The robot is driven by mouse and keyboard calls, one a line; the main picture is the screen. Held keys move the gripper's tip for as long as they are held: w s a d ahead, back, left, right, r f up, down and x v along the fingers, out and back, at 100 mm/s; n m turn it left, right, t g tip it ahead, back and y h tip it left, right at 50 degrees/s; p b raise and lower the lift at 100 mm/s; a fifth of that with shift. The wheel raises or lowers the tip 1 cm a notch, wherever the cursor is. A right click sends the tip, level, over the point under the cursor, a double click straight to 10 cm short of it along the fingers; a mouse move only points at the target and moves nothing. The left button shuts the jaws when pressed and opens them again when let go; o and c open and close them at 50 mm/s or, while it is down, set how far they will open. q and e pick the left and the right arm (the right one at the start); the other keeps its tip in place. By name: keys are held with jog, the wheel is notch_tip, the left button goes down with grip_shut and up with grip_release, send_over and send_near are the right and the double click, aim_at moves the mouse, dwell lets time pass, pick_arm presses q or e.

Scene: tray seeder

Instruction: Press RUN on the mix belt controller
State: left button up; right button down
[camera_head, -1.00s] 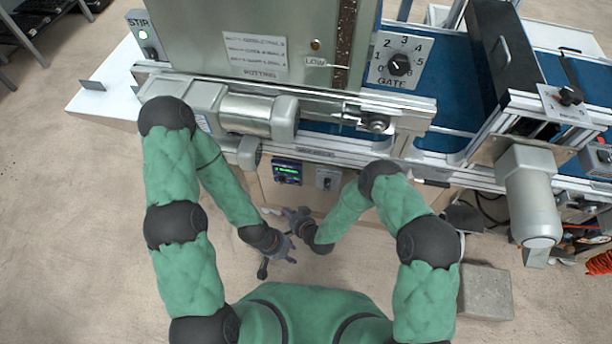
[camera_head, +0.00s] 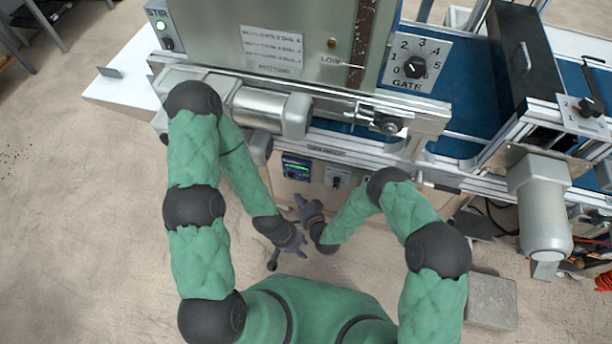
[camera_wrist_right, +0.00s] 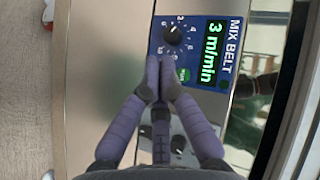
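The mix belt controller is a blue panel (camera_wrist_right: 216,30) reading "MIX BELT" and "3 m/min", with a black dial (camera_wrist_right: 173,35). Its green RUN button (camera_wrist_right: 183,74) shows just right of my right gripper's fingertips in the right wrist view. My right gripper (camera_wrist_right: 158,68) has its fingers together and empty, over the panel's edge; contact with the button cannot be told. In the head view the controller (camera_head: 296,167) sits on the cabinet front, above my right gripper (camera_head: 306,206). My left gripper (camera_head: 288,254) is lower, its fingers spread and empty, away from the controller.
A switch plate (camera_head: 337,178) sits right of the controller. Above are the conveyor rail (camera_head: 345,97), the GATE dial plate (camera_head: 416,67) and the STIR box (camera_head: 161,25). A grey motor (camera_head: 540,205) hangs at right, above a concrete block (camera_head: 491,300). Floor at left is clear.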

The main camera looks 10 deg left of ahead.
jog(key=b, duration=0.2)
send_near(300, 174)
jog(key=shift+s+a+x, duration=0.1)
jog(key=shift+s+x, duration=0.05)
jog(key=shift+x, duration=0.9)
jog(key=shift+s+a+x, duration=0.1)
jog(key=shift+s+x, duration=0.05)
jog(key=shift+x, duration=0.9)
jog(key=shift+f, duration=0.15)
jog(key=shift+w+b, duration=0.4)
jog(key=shift+b, duration=0.05)
